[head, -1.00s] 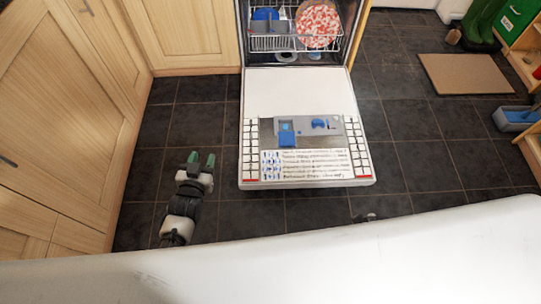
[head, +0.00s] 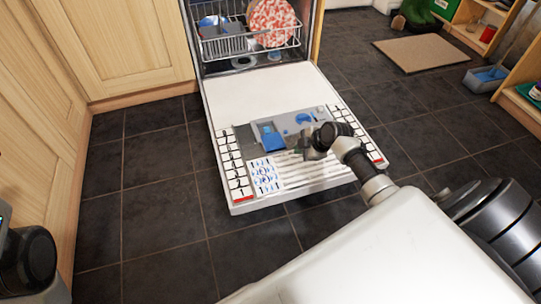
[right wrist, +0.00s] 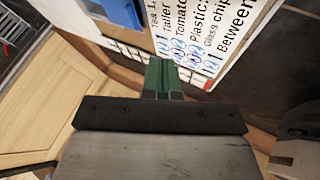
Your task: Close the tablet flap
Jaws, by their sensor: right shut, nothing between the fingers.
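The dishwasher door (head: 262,90) lies folded down and open. Its grey dispenser panel (head: 318,114) is set in the door's inner face. The blue tablet flap (head: 271,139) shows at the panel's left part and looks open, though its exact angle is hard to tell. My right gripper (head: 303,147) is just right of the flap, over the panel's near side, apparently a little apart from it. In the right wrist view, its green fingers (right wrist: 164,76) are shut and empty, with a blue edge (right wrist: 133,13) at the top. My left gripper is out of view.
Printed text and blue pictures (head: 266,177) cover the door's near end. The lower rack (head: 250,40) holds dishes inside the dishwasher. Wooden cabinets (head: 120,45) stand at left. Dark floor tiles are clear on both sides of the door. A mat (head: 427,53) lies at the back right.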

